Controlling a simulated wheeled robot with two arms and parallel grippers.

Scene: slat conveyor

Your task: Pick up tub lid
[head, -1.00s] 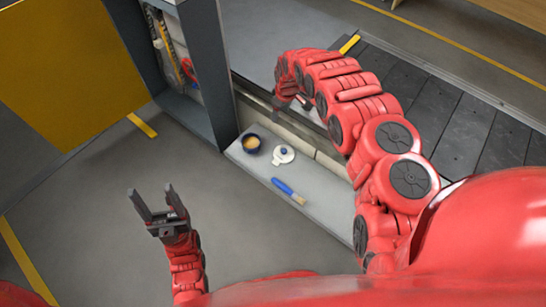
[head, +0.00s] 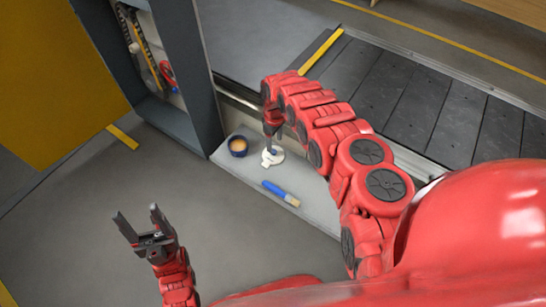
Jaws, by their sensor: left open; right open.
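The tub lid (head: 268,160), white and flat with a blue knob, lies on a narrow light grey shelf (head: 315,205). The open tub (head: 238,147), dark blue with tan contents, stands just left of it. My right gripper (head: 271,146) points down right above the lid, by its knob. The arm hides part of the jaws, and I cannot tell whether they touch the knob. My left gripper (head: 139,224) is open and empty over the floor at the lower left.
A brush with a blue handle (head: 274,187) lies on the shelf in front of the lid. The slat conveyor (head: 420,105) runs behind my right arm. A grey cabinet post (head: 188,75) stands left of the shelf.

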